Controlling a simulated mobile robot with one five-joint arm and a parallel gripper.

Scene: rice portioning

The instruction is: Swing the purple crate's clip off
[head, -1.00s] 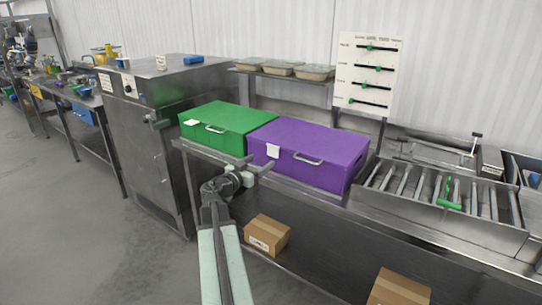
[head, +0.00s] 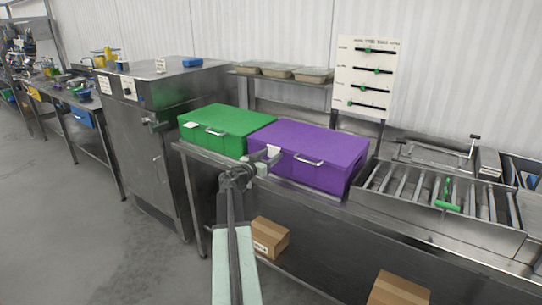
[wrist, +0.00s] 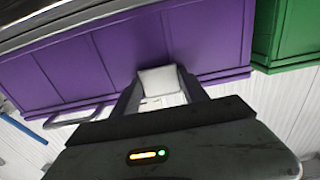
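The purple crate (head: 325,150) stands shut on the steel bench, and its front fills the top of the wrist view (wrist: 115,55). A white tag (head: 273,151) sits on its front near the left end; it also shows in the wrist view (wrist: 160,80). A metal handle (head: 308,161) is on the crate's front, right of the tag. I cannot tell which part is the clip. My gripper (head: 268,161) is open at the crate's left front. In the wrist view its fingers (wrist: 161,76) lie either side of the tag; contact is unclear.
A green crate (head: 226,129) stands close on the left of the purple one. A steel cabinet (head: 160,150) is further left. A roller rack (head: 440,205) is on the right. Cardboard boxes (head: 270,237) lie below the bench.

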